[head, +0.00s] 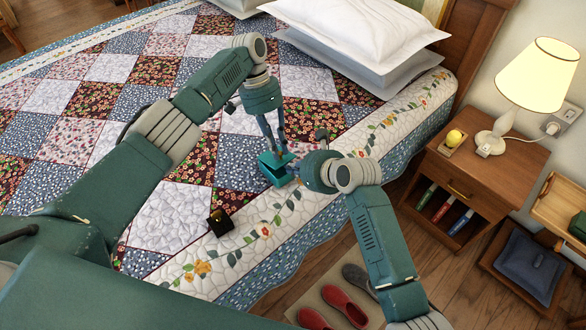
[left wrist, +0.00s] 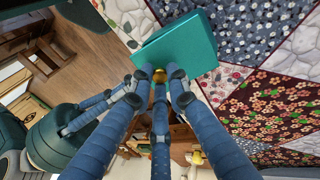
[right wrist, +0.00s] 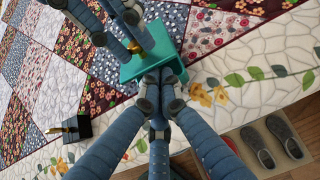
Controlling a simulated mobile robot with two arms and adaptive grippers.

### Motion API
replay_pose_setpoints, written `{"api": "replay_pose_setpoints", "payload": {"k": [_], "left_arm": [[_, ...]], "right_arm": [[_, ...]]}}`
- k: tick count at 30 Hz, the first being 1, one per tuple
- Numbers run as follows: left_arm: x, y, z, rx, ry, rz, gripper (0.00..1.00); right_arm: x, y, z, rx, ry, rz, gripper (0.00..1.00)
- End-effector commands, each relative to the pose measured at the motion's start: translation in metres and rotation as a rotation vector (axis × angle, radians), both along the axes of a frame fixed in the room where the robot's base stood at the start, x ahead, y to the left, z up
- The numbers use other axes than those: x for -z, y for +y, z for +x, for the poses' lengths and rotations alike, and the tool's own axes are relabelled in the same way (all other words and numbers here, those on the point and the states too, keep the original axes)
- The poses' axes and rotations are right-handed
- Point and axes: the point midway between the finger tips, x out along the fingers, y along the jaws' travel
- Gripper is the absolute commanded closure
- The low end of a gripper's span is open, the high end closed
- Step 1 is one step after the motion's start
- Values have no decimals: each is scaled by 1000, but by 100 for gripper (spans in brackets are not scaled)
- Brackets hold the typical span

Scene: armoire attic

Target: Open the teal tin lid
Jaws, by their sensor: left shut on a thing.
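The teal tin (head: 270,172) sits on the patchwork bed near its near edge. My left gripper (head: 278,148) comes down over it from above. In the left wrist view its fingertips (left wrist: 160,78) are closed around a small gold knob (left wrist: 159,75) at the edge of the teal surface (left wrist: 185,45). My right gripper (head: 296,169) is at the tin's right side. In the right wrist view its fingertips (right wrist: 163,79) are close together against the tin's near edge (right wrist: 128,75); whether they pinch it is unclear. The arms partly hide the tin.
A small black box with a gold part (head: 219,222) lies on the bed's near border. White pillows (head: 355,40) are at the head end. A nightstand (head: 480,170) with a lamp (head: 540,75) stands right. Red slippers (head: 340,308) are on the floor.

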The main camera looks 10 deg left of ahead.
Motion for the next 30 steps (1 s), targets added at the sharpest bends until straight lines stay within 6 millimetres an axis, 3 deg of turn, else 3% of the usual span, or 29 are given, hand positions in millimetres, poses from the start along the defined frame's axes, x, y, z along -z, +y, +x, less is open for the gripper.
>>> {"api": "replay_pose_setpoints", "payload": {"k": [1, 5, 6, 9, 22, 26, 30], "left_arm": [[4, -1, -2, 1, 4, 1, 100], [4, -1, -2, 1, 6, 1, 100], [5, -2, -3, 1, 7, 1, 80], [5, -2, -3, 1, 7, 0, 65], [-1, -1, -1, 2, 6, 0, 65], [-20, 5, 4, 2, 2, -1, 65], [-51, 15, 12, -1, 0, 0, 65]], "right_arm": [[-10, 5, 3, -2, -16, 17, 100], [-13, 7, 4, -2, -21, 21, 100], [-14, 7, 4, -2, -22, 22, 100], [-14, 7, 4, -3, -23, 22, 100], [-11, 5, 4, -2, -19, 17, 100], [-10, 5, 3, -1, -17, 15, 100], [-9, 4, 3, -2, -14, 13, 100]]}}
